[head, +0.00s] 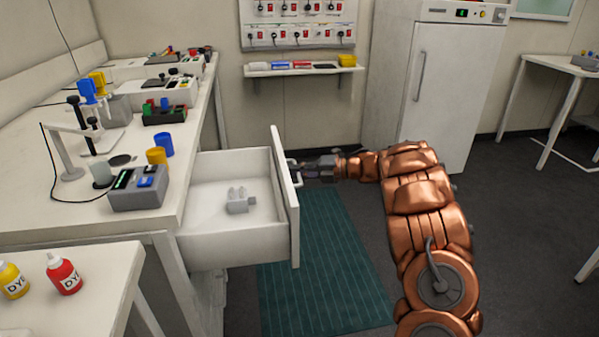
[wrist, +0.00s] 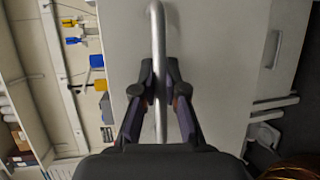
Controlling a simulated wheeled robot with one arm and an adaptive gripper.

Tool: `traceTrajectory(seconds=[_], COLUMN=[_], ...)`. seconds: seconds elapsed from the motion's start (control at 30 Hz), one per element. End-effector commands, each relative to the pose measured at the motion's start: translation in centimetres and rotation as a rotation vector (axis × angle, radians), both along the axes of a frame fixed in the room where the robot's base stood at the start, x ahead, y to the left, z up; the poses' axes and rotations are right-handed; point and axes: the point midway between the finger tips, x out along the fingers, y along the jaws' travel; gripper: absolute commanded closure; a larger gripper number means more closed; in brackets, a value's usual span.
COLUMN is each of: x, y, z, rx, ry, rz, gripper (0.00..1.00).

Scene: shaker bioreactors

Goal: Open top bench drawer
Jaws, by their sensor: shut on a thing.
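The top bench drawer (head: 235,243) is pulled out from the white bench (head: 195,175), with its inside showing in the head view. A small light grey object (head: 238,203) lies in it. The drawer's bar handle (head: 293,173) is on its front panel (head: 284,195). My gripper (head: 301,171) is at the handle from the right side. In the wrist view the handle (wrist: 156,30) runs between the two fingers of my gripper (wrist: 159,90), which is shut on it. The front panel (wrist: 205,60) fills the middle of that view.
Dye bottles (head: 63,273) stand on a table (head: 100,290) at the lower left. A grey device (head: 138,195) and cups (head: 164,145) stand on the bench top. A green mat (head: 325,270) lies on the floor below the drawer. A white fridge (head: 430,90) stands behind.

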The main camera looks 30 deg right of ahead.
Motion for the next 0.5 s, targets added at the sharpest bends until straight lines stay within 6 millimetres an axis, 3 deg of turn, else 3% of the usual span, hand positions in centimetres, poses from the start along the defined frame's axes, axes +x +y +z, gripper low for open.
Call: traceTrajectory(seconds=[0.43, 0.47, 0.5], x=[-0.08, -0.08, -0.08], y=[0.10, 0.09, 0.08], z=[-0.16, -0.16, -0.15], rx=[0.001, 0.001, 0.001], ry=[0.004, 0.004, 0.004], rz=[0.008, 0.008, 0.007], gripper=[1.00, 0.87, 0.83])
